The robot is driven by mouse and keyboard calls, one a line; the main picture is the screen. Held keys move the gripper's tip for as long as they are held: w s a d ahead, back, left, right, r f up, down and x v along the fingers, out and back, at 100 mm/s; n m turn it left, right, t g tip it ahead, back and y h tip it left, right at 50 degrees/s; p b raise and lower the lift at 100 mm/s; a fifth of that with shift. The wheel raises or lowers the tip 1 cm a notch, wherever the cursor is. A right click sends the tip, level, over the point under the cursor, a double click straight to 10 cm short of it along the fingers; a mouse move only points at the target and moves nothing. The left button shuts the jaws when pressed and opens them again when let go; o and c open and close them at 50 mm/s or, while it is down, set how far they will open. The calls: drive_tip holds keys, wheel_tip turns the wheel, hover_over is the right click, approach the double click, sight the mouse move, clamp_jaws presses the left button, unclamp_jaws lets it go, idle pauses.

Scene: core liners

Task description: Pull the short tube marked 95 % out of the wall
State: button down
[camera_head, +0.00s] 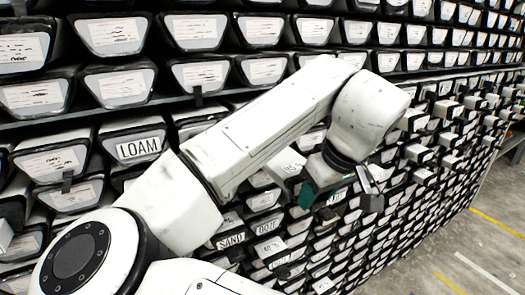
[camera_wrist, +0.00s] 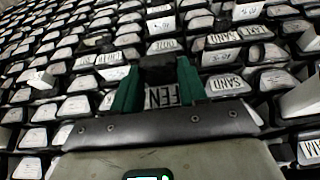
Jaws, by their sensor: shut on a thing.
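A label reading FEN (camera_wrist: 161,96) shows between the fingers, nearer the palm. No 95 % marking can be read for sure in either view.
Tube ends in dark frames fill the wall (camera_head: 120,35). Some stick out, such as a pale tube (camera_head: 288,163) beside my gripper. Labels read LOAM (camera_head: 138,148), SAND (camera_head: 230,240) and OOZE (camera_head: 268,228). Bare floor (camera_head: 485,255) with yellow lines lies at the lower right.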

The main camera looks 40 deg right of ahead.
drive_tip(key=s+a+p, duration=0.1)
drive_tip(key=s+a, duration=0.1)
drive_tip(key=s, duration=0.4)
drive_tip(key=shift+s+p, duration=0.3)
drive_tip(key=shift+s, duration=0.05)
drive_tip(key=c, duration=0.5)
unclamp_jaws()
